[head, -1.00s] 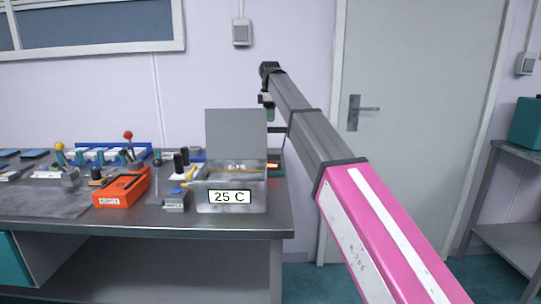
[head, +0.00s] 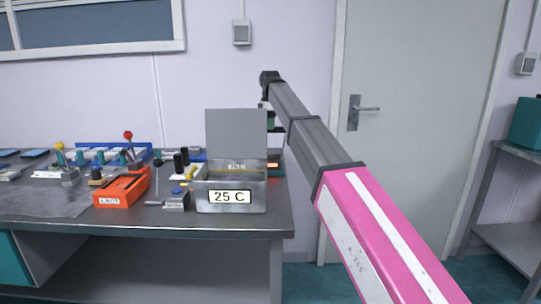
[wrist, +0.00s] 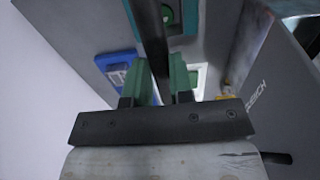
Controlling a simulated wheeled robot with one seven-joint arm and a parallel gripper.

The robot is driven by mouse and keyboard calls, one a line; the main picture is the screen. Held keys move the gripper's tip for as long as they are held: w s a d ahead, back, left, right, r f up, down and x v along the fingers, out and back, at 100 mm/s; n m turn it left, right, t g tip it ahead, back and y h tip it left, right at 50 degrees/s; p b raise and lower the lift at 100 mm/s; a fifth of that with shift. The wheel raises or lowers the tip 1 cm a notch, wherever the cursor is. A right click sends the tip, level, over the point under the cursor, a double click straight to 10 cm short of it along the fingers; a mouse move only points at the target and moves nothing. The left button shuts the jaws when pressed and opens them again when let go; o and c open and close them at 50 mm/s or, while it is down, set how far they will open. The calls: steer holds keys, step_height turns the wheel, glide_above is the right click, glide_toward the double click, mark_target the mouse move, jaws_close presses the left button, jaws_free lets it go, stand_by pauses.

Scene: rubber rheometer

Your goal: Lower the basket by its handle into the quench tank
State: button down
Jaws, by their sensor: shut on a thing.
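The quench tank (head: 231,208) is an open metal box with a "25 C" label, at the right end of the bench in the head view. A grey upright panel (head: 236,135) stands at its back. My gripper (head: 271,119) is beside the right edge of this panel and partly hidden by it. In the wrist view my gripper (wrist: 161,84) has its green fingers closed on a dark bar (wrist: 151,35), which looks like the basket's handle. The basket itself cannot be made out clearly, and neither can its height relative to the tank.
An orange block (head: 122,190) and a small grey device (head: 176,200) stand left of the tank on the bench (head: 230,226). A dark unit with a lit display (head: 273,165) is close behind the tank's right side. A door (head: 420,130) is behind my arm.

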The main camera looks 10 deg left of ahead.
steer(key=shift+r, duration=0.2)
steer(key=shift+r, duration=1.3)
